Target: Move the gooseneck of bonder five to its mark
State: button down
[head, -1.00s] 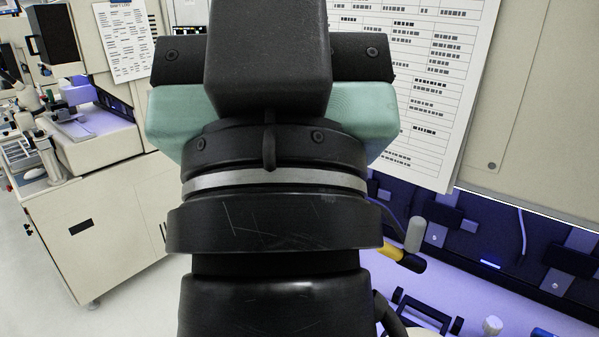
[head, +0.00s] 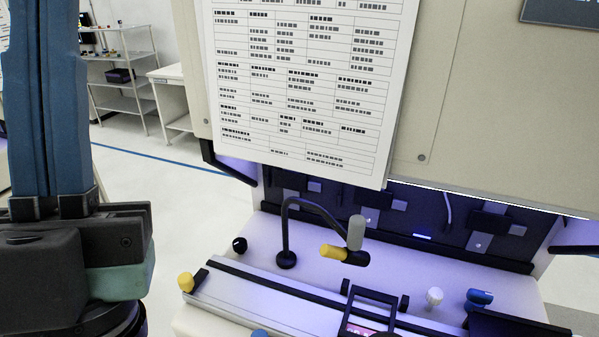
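The gooseneck (head: 287,222) is a thin black bent tube on a round black foot, standing on the bonder's pale deck in the middle of the head view. It arches right and ends in a black head with a yellow part (head: 333,252) and a grey cylinder (head: 356,232). My gripper (head: 48,90) is at the left edge, well apart from the gooseneck, its two blue fingers pointing up. The fingers lie side by side with no gap visible, holding nothing I can see; their tips are cut off. I cannot make out the mark or a bonder number.
A printed sheet (head: 300,90) hangs on the beige cabinet (head: 480,120) above the deck. A black-edged rail (head: 290,292), a yellow knob (head: 186,282), a white knob (head: 434,297) and a blue knob (head: 480,297) lie around the gooseneck. Open floor and shelves (head: 125,75) are behind left.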

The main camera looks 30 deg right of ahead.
jog(key=w+d+f+m+g+h+p, duration=0.25)
jog(key=d+f+m+g+h, duration=0.45)
jog(key=f+g, duration=0.6)
jog(key=n+g+y, duration=0.5)
jog(key=g+y, duration=0.1)
jog(key=y, duration=0.1)
send_near(353, 235)
jog(key=p+x, duration=0.3)
jog(key=x, duration=0.4)
jog(key=shift+f, duration=0.15)
